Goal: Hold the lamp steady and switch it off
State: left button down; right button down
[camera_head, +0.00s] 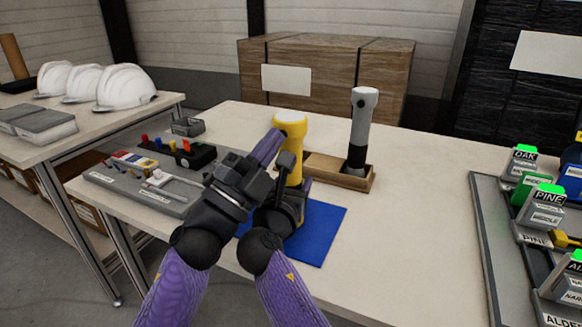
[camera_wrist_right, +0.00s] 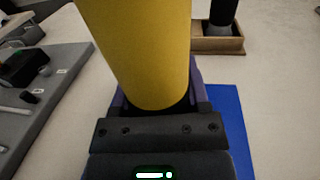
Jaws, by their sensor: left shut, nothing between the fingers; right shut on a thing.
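A yellow lamp (camera_head: 291,125) stands upright over a blue mat (camera_head: 322,232) on the table. My right gripper (camera_head: 297,190) is shut around the lamp's lower body. In the right wrist view the yellow body (camera_wrist_right: 140,50) rises between the purple fingers, and the mat (camera_wrist_right: 232,125) shows beside it. My left gripper (camera_head: 270,144) is shut and empty, with its purple fingertips close to the left side of the lamp's head. I cannot tell whether they touch it. The lamp's switch is not visible, and my grippers hide its lower part.
A grey and black lamp (camera_head: 361,125) stands in a wooden tray (camera_head: 355,180) behind right. A grey tool tray (camera_head: 140,190) lies at left. Labelled blocks (camera_head: 545,205) with green tops stand at far right. White helmets (camera_head: 122,88) sit on another table. Table right of the mat is clear.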

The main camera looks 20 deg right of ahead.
pick_arm(q)
jog(key=shift+s+a, duration=0.35)
